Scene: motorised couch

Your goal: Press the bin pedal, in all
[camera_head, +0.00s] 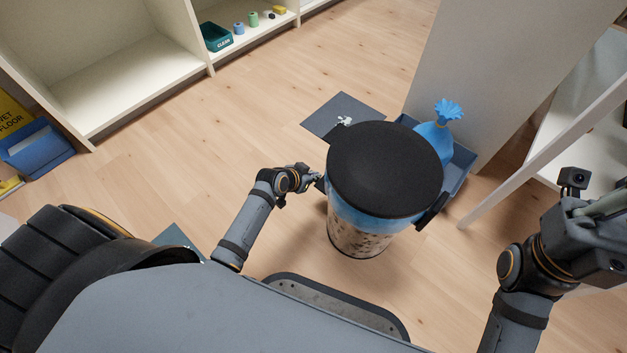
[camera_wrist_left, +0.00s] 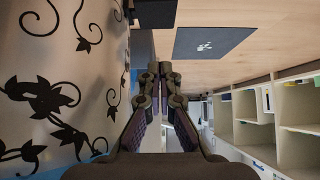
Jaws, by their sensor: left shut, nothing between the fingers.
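The bin has a round black lid (camera_head: 385,168), which is down, and a pale body (camera_head: 358,238) with a dark leaf pattern. Its patterned side (camera_wrist_left: 60,75) fills the left of the left wrist view. A dark block at the bin's foot (camera_wrist_left: 155,12), which looks like the pedal, shows at the top edge of that view. My left gripper (camera_head: 316,178) is beside the bin's left side; in the wrist view its fingers (camera_wrist_left: 153,72) are together and empty. I cannot tell whether it touches anything. My right arm is at the right edge; its fingertips cannot be made out.
A dark mat (camera_head: 340,112) with white scraps lies behind the bin. A blue tray (camera_head: 458,172) with a tied blue bag (camera_head: 436,135) stands behind right, near a pale panel (camera_head: 500,70). Shelves (camera_head: 120,75) stand at the back left.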

